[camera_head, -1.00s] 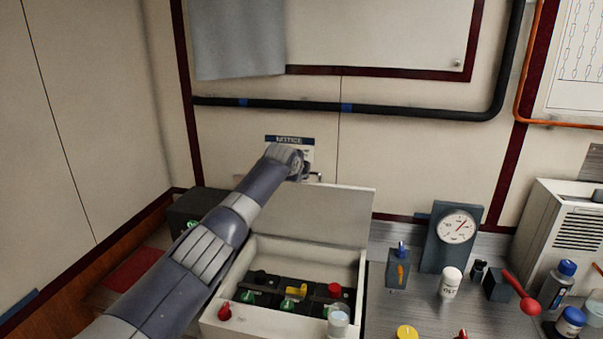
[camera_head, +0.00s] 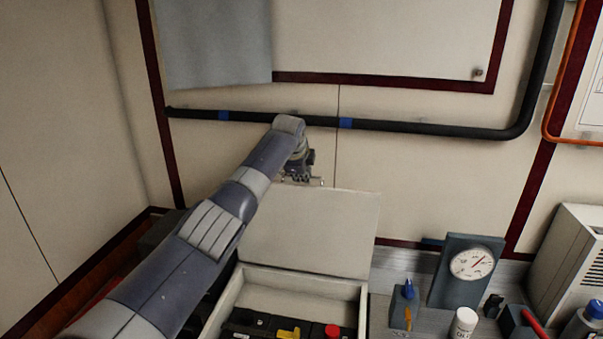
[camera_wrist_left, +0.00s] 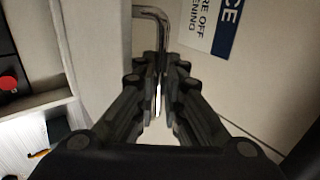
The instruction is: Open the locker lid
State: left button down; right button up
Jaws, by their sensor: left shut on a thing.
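The locker (camera_head: 365,305) is a pale box on the bench, seen in the head view. Its lid (camera_head: 310,235) stands raised at the back, leaving the box open from above. My left gripper (camera_head: 301,179) is at the lid's top edge. The wrist view shows its two dark fingers (camera_wrist_left: 160,75) closed together at the bent metal handle (camera_wrist_left: 152,14). The handle's end also shows beside the gripper in the head view (camera_head: 321,183). The gripped part is hidden between the fingers. My right gripper is not in view.
Inside the locker are dark breakers, a yellow piece (camera_head: 289,333) and a red button (camera_head: 332,330). To the right stand a dial gauge (camera_head: 472,263), a blue-topped block (camera_head: 405,305) and a white bottle (camera_head: 464,323). A black pipe (camera_head: 420,128) crosses the wall behind.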

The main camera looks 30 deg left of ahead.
pick_arm(q)
jog(key=shift+r, duration=0.15)
jog(key=c, duration=1.7)
grip_release()
jog(key=v, duration=1.2)
jog(key=shift+s+r, duration=0.1)
jog(key=shift+s, duration=0.05)
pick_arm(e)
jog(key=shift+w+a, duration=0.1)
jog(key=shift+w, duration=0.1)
